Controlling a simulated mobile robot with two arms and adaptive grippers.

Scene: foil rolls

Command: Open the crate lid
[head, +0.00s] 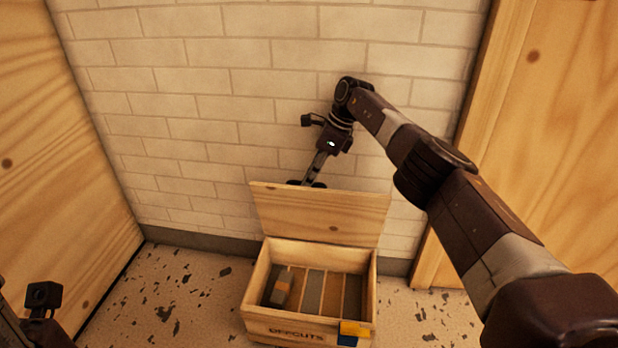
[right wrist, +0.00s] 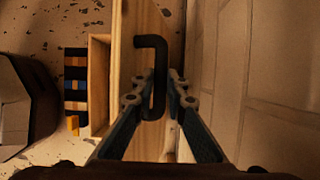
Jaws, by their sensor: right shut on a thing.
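The wooden crate (head: 256,282) stands on the floor against the wall, its inside in view. Its lid (head: 320,215) is raised, standing up at the back edge and leaning back a little. In the right wrist view the lid (right wrist: 124,50) carries a black bar handle (right wrist: 159,58). My right gripper (right wrist: 163,82) is shut on this handle, one finger on each side. In the head view my right gripper (head: 311,182) is at the lid's top edge, its fingertips partly hidden behind it. Of my left arm only a wrist part shows at the lower left; its fingers are out of view.
Inside the crate are grey and brown strips and a dark block with an orange band (head: 283,285). The brick wall (head: 210,80) is close behind the lid. Wooden panels stand left (head: 50,130) and right (head: 570,120). Speckled floor (head: 185,290) is clear left of the crate.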

